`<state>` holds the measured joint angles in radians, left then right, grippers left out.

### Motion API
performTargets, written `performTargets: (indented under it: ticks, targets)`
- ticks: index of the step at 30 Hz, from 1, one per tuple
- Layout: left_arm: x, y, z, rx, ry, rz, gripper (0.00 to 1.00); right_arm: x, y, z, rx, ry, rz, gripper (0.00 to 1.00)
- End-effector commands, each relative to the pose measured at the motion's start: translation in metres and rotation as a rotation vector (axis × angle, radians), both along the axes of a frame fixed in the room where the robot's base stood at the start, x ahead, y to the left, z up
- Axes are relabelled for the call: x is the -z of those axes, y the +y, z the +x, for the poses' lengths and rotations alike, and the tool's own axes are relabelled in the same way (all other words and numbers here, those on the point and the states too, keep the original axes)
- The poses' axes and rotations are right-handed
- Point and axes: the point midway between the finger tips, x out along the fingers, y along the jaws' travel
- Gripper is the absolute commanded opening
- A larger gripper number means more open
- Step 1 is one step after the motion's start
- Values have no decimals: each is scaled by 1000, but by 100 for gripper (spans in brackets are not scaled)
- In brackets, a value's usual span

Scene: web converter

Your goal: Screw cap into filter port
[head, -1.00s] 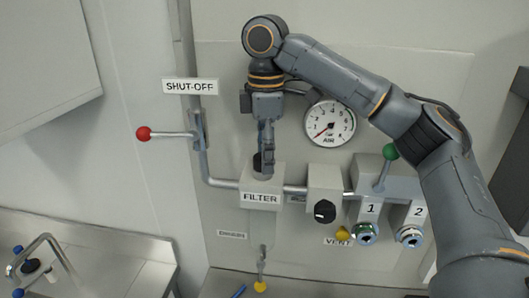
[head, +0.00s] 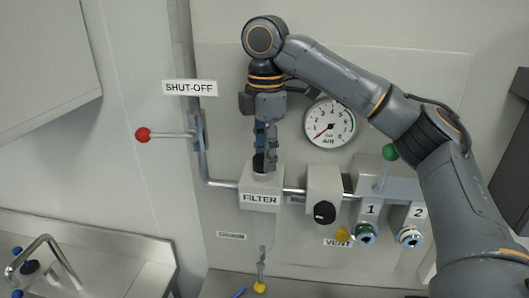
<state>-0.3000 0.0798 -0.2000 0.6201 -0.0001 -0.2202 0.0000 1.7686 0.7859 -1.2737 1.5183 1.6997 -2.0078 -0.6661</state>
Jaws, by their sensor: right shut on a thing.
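The filter block (head: 261,187) is a pale box labelled FILTER on the wall pipe, with a round port (head: 260,174) on top. My right gripper (head: 265,160) comes down from above and is shut on a dark cap (head: 258,162) at the mouth of the port. The fingers hide much of the cap, so how deep it sits in the port cannot be told. My left gripper is not in view.
A red-knobbed shut-off lever (head: 143,135) sticks out left of the pipe. A pressure gauge (head: 330,124), a black knob (head: 324,212), a yellow vent (head: 342,234) and a green-knobbed lever (head: 390,152) are to the right. A sink counter (head: 120,250) is at lower left.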

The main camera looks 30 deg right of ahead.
Motion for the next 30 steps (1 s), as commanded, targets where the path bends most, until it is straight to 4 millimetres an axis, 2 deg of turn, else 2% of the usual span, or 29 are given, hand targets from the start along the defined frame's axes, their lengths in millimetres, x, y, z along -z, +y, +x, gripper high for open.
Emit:
performTargets:
  ticks: [6, 18, 27, 30]
  targets:
    - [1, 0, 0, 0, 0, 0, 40, 4, 1, -4, 235, 12, -3, 0]
    - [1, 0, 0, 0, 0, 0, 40, 5, 2, -4, 297, 13, 0, 0]
    - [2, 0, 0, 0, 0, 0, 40, 5, 3, -6, 596, 12, 2, 0]
    - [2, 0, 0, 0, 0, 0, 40, 5, 4, -6, 630, 11, 2, 0]
